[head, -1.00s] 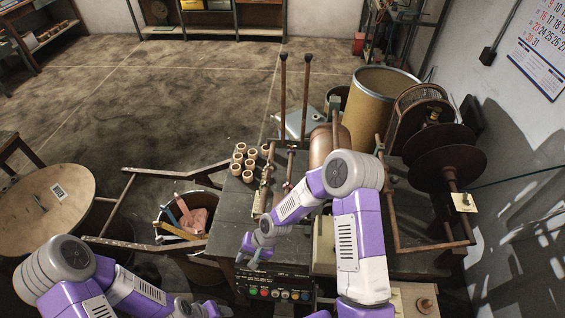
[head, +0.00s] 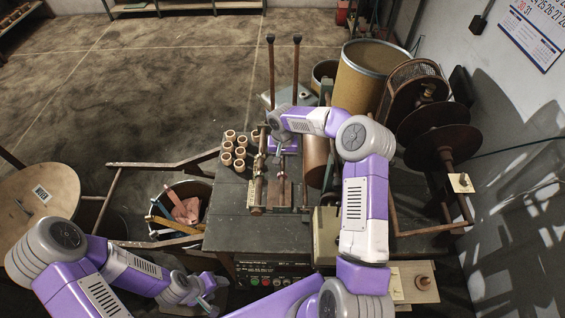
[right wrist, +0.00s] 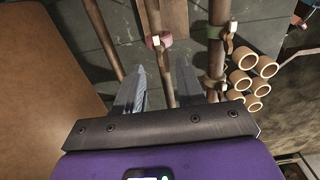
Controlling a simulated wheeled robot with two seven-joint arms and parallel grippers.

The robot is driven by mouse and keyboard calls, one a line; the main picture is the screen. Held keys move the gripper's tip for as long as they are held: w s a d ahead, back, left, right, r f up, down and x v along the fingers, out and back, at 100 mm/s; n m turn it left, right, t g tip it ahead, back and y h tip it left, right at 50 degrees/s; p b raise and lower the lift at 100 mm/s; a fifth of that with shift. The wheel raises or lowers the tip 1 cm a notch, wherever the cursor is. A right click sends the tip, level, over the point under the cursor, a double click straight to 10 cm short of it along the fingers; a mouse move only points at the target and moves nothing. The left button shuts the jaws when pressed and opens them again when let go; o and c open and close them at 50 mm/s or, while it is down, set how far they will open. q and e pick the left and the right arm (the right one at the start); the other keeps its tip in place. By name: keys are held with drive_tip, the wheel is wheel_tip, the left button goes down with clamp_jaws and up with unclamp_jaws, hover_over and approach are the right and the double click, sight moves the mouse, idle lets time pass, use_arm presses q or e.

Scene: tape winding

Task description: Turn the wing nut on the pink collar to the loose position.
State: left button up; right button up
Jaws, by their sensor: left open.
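In the right wrist view a pink collar (right wrist: 158,41) sits around a brown shaft, with a small pale wing nut (right wrist: 155,40) on it. The collar is just beyond the fingertips of my right gripper (right wrist: 166,65), which is open with nothing between its fingers. The nut's exact angle is too small to tell. My left gripper (head: 207,287) is open and empty at the lower left.
Several cardboard cores (head: 235,150) stand left of the shafts, also in the right wrist view (right wrist: 243,82). A large brown roll (right wrist: 42,100) fills the left of that view. A bin (head: 186,205) of scraps is beside the bench (head: 230,225). The front bench top is clear.

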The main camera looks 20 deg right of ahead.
drive_tip(key=shift+f, duration=1.2)
clamp_jaws()
